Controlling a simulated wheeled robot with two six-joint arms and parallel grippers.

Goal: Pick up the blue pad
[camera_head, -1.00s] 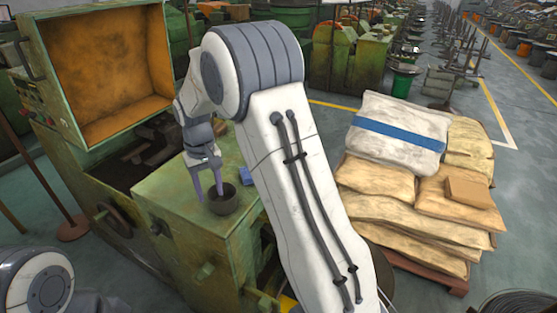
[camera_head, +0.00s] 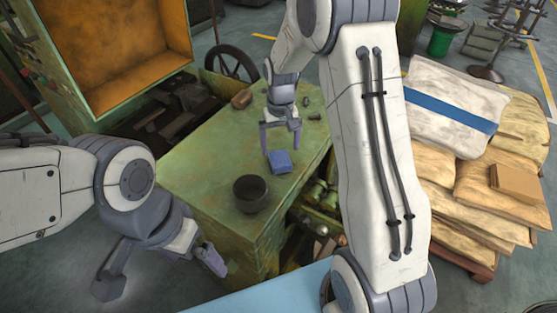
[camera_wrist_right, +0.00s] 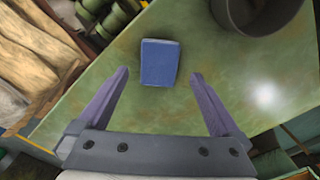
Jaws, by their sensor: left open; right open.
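The blue pad (camera_head: 280,161) lies flat on the green machine top (camera_head: 215,165), near its right side. My right gripper (camera_head: 281,147) is open and empty, with its fingers just behind and above the pad in the head view. In the right wrist view the pad (camera_wrist_right: 160,62) lies beyond the open fingertips (camera_wrist_right: 160,72), roughly centred between them. No contact with the pad shows. My left gripper (camera_head: 165,270) is at the lower left, in front of the machine and away from the pad; nothing shows in it.
A dark round pot (camera_head: 250,200) stands on the top in front of the pad. A brown lump (camera_head: 241,99) and small dark parts (camera_head: 312,117) lie farther back. Stacked sacks (camera_head: 450,110) stand to the right. An open orange-lined box (camera_head: 120,50) rises at the left.

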